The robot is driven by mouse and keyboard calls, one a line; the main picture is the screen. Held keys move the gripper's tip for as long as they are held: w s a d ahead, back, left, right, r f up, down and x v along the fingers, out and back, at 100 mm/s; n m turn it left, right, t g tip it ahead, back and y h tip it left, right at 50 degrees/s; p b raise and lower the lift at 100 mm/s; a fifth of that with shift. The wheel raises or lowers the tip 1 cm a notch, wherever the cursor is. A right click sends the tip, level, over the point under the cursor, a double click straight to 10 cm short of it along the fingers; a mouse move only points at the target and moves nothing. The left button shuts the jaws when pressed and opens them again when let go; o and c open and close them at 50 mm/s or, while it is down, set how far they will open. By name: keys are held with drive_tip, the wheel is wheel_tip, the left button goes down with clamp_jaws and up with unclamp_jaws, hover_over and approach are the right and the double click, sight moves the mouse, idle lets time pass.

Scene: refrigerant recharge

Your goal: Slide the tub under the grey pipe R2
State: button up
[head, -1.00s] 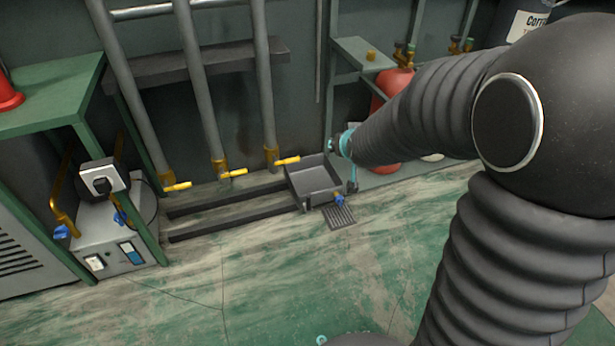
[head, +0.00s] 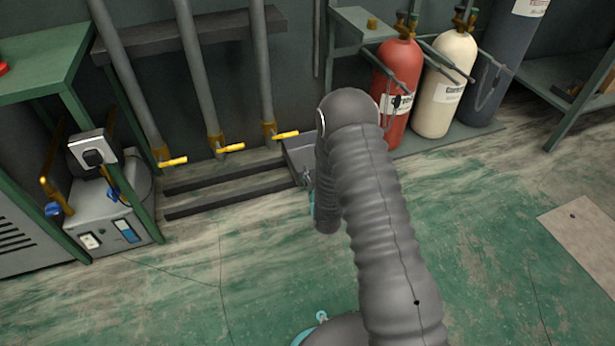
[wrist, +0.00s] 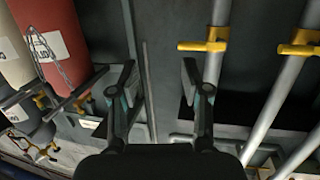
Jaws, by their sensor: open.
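The grey tub (head: 296,150) stands on the floor at the right end of two dark floor rails (head: 225,186), right of the rightmost pipe. My arm hides most of it in the head view. Three grey pipes come down to yellow-handled valves; the middle pipe (head: 193,75) ends left of the tub. No R2 label can be read. In the wrist view my gripper (wrist: 158,85) is open, its two fingers apart with nothing between them. In the head view it is mostly hidden by my arm, near the tub's front. The tub is not clearly seen in the wrist view.
Red (head: 397,80) and cream (head: 445,85) cylinders stand chained at the right. A grey machine (head: 110,220) and green bench (head: 45,80) stand at the left. The green floor in front is mostly clear. A flat plate (head: 585,235) lies at the right.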

drive_tip(key=s+f+t+b, duration=0.15)
drive_tip(key=s+f, duration=0.35)
drive_tip(key=f, duration=0.5)
drive_tip(key=shift+n+y, duration=0.3)
drive_tip(key=w, duration=0.4)
drive_tip(key=w+a, duration=0.1)
drive_tip(key=w, duration=0.4)
drive_tip(key=w+a+b, duration=0.1)
drive_tip(key=w, duration=0.3)
drive_tip(key=shift+w+a+f, duration=0.1)
drive_tip(key=shift+w+a, duration=0.05)
drive_tip(key=shift+w, duration=0.1)
clamp_jaws()
